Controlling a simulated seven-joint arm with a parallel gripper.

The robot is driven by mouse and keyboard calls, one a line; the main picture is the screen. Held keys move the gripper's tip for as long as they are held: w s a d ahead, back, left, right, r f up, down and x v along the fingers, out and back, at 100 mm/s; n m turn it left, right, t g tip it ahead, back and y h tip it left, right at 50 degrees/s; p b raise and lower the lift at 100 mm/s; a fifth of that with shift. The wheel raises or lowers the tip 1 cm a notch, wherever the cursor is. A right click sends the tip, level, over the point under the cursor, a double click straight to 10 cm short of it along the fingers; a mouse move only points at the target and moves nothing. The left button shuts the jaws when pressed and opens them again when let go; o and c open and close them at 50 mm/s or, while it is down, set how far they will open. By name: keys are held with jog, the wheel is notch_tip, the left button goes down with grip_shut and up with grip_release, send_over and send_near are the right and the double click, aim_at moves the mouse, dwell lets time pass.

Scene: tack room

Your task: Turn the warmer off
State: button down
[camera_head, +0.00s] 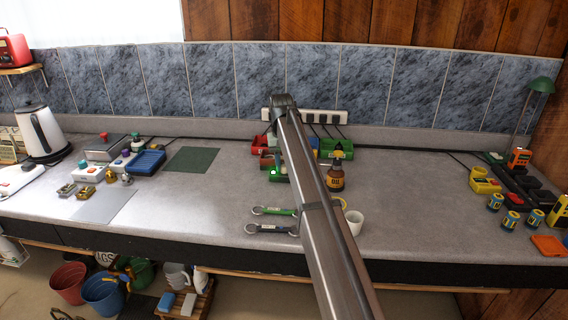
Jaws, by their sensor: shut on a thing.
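I cannot tell for sure which device is the warmer. A small green box with a lit green light (276,173) sits on the counter just left of my arm. My arm reaches over the counter from the front and bends down near the back wall. Only a part of my gripper (273,138) shows, left of the arm, above the small boxes. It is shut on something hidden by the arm. Red boxes (258,146) stand behind the lit box.
A power strip (325,116) with several plugs runs along the back wall. A brown bottle (336,178), a white cup (355,220) and two spanners (272,228) lie close to my arm. A kettle (42,133) stands far left. The counter right of the bottle (415,190) is clear.

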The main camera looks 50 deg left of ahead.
aim_at(283, 166)
jog(key=n, duration=0.4)
jog(key=shift+n, duration=0.3)
jog(key=shift+d+n, duration=0.1)
jog(key=shift+n, duration=1.9)
jog(key=c, duration=0.8)
grip_release()
jog(key=r, duration=1.4)
jog(key=shift+s, duration=0.3)
jog(key=shift+f, duration=0.1)
